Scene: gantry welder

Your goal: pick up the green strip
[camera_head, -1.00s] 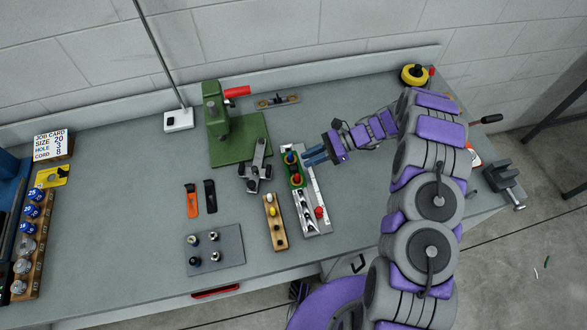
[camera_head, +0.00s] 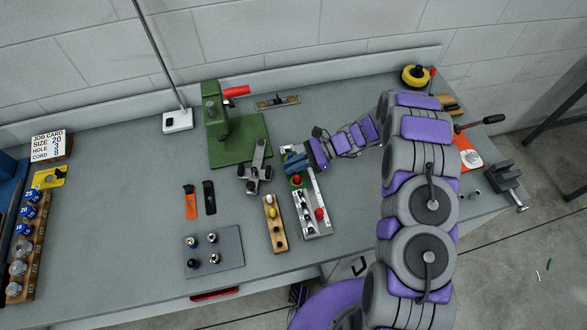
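A green strip (camera_head: 298,184) lies at the far end of a long light-grey rack (camera_head: 317,225) on the bench, with a red knob (camera_head: 296,179) on it. Only its near end shows; my gripper (camera_head: 291,161) covers the rest. The blue fingers of my gripper reach in from the right, over the strip's far part. I cannot tell whether they touch it, or how far apart they are.
A wooden block with coloured pegs (camera_head: 275,226) lies just left of the rack. A dark roller tool (camera_head: 257,170) and a green press (camera_head: 235,140) stand close behind left. A grey plate with studs (camera_head: 214,252) lies front left.

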